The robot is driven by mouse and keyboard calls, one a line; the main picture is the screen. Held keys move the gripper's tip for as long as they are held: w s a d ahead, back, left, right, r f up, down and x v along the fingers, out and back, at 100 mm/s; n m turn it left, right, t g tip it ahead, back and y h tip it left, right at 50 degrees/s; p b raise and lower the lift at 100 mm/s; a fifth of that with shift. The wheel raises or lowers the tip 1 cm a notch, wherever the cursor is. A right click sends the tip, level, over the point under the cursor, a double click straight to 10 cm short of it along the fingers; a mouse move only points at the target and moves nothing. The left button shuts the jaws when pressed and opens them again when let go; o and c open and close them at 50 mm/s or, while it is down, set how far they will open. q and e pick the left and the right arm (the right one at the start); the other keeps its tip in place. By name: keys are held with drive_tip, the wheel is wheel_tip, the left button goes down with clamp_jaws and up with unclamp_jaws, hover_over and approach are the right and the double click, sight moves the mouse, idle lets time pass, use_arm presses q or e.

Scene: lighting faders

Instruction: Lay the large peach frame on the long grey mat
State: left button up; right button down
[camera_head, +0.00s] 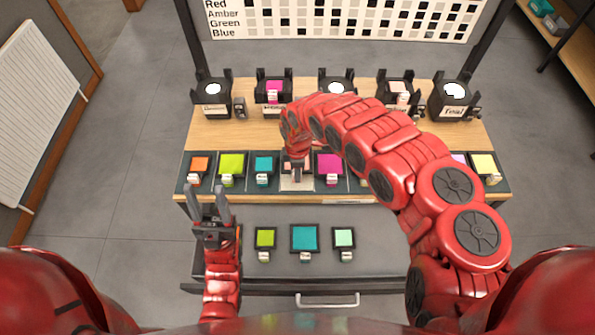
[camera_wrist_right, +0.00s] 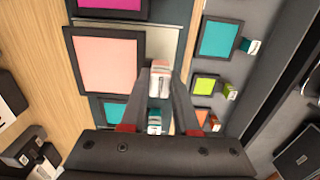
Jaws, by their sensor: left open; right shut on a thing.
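The large peach frame (camera_wrist_right: 108,62) has a dark border and fills the left of the right wrist view. Its small white-and-peach block (camera_wrist_right: 159,82) is between the fingers of my right gripper (camera_wrist_right: 163,76), which is shut on it. In the head view my right gripper (camera_head: 297,170) is over the long grey mat (camera_head: 248,182), between a teal frame (camera_head: 264,164) and a magenta frame (camera_head: 329,164). My gripper and arm largely hide the peach frame there. I cannot tell whether it touches the mat. My left gripper (camera_head: 210,212) is open and empty, left of the lower tray's frames.
Several other coloured frames line the mat, including orange (camera_head: 199,164) and lime (camera_head: 231,163). Green (camera_head: 265,237), teal (camera_head: 305,238) and mint (camera_head: 344,237) frames lie on the lower grey surface. Black stands (camera_head: 212,95) line the table's back. A chart board stands behind.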

drive_tip(key=shift+f+b, duration=1.1)
drive_tip(key=shift+f, duration=0.25)
drive_tip(key=c, duration=0.6)
unclamp_jaws()
drive_tip(key=shift+r, duration=0.1)
wheel_tip(320, 180, up, 9)
drive_tip(key=shift+w+d+r, duration=0.15)
wheel_tip(320, 180, up, 15)
drive_tip(key=p, duration=0.9)
drive_tip(key=shift+a, duration=0.2)
